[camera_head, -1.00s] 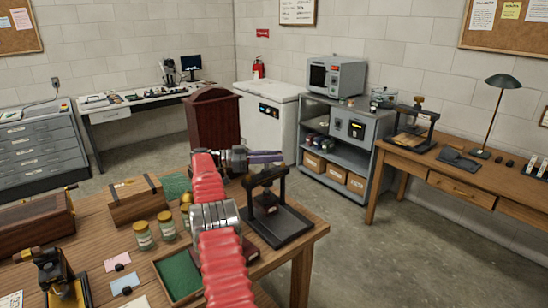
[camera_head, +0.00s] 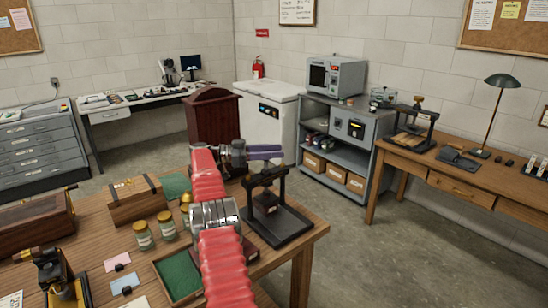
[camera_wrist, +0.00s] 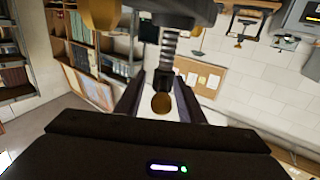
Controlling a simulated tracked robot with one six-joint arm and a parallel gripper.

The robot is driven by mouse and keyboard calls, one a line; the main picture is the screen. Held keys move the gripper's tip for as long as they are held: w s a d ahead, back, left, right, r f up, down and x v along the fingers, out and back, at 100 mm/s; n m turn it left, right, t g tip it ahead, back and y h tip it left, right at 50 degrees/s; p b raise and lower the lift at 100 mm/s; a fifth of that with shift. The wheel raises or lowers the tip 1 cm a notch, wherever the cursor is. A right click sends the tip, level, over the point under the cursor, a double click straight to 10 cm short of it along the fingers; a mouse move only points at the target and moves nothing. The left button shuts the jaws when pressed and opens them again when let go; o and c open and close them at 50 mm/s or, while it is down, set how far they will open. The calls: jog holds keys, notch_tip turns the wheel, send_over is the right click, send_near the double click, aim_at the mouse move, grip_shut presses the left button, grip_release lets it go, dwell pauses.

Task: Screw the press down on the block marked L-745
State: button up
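The black press (camera_head: 288,226) stands at the right end of the wooden table, with a small dark block (camera_head: 270,209) under its screw. The block's marking is too small to read. My gripper (camera_head: 266,151) is at the top of the press, its two purple-grey fingers level and pointing right. In the wrist view my gripper (camera_wrist: 160,92) has its fingers apart on either side of a brass ball (camera_wrist: 161,104), with small gaps showing. The press's threaded screw (camera_wrist: 170,46) shows just beyond. The head view hides most of the handle behind my gripper.
Jars (camera_head: 143,235), a wooden box (camera_head: 137,201) and a green-lined tray (camera_head: 178,275) crowd the table left of my arm. Another press-like stand (camera_head: 418,125) is on the right-hand desk (camera_head: 460,183). The floor between is clear.

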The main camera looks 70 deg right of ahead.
notch_tip(320, 180, up, 8)
jog(key=shift+s+f, duration=0.1)
dwell(0.4)
